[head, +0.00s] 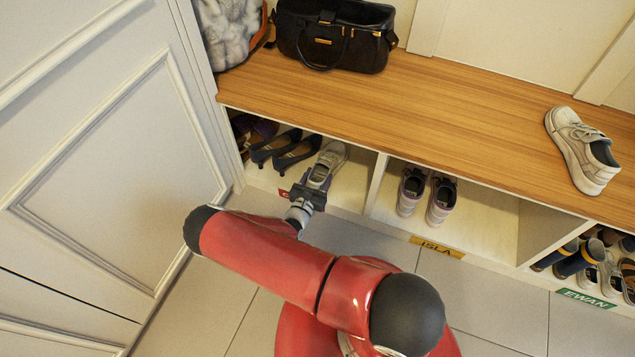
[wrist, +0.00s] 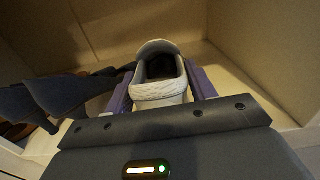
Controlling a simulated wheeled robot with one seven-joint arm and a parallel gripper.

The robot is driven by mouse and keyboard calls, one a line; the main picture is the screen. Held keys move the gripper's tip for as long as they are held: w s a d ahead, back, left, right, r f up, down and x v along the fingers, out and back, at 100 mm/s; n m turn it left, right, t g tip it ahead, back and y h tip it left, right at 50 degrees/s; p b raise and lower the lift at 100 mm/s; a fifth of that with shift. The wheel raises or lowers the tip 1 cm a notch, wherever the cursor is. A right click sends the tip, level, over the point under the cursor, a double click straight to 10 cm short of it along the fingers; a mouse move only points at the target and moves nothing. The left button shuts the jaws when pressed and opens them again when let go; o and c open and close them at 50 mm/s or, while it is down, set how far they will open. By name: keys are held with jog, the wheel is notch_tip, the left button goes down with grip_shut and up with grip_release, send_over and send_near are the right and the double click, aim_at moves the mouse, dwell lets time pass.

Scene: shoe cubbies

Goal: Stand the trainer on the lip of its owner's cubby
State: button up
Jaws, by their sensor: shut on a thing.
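A pale trainer (head: 331,158) is in the left cubby (head: 350,188), toe inward, heel toward me. My gripper (head: 315,180) is at the cubby's front, shut on this trainer. In the wrist view the trainer's knitted heel and dark opening (wrist: 162,80) show between the purple fingers of my gripper (wrist: 160,92). I cannot tell whether its sole touches the cubby floor. A red name label (head: 284,193) on this cubby's lip is mostly hidden by my gripper. A similar white trainer (head: 575,142) stands alone on the wooden bench top.
Dark heeled shoes (head: 285,150) stand left of the held trainer, also in the wrist view (wrist: 75,95). The cubby labelled ISLA (head: 437,246) holds a pair of shoes (head: 425,195). The one labelled EWAN (head: 586,299) holds several. Bags (head: 335,35) sit on the bench (head: 450,98). A white door (head: 100,150) is close on the left.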

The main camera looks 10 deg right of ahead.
jog(key=shift+f, duration=0.95)
jog(key=shift+f, duration=0.1)
jog(key=o, duration=1.3)
jog(key=shift+c, duration=0.2)
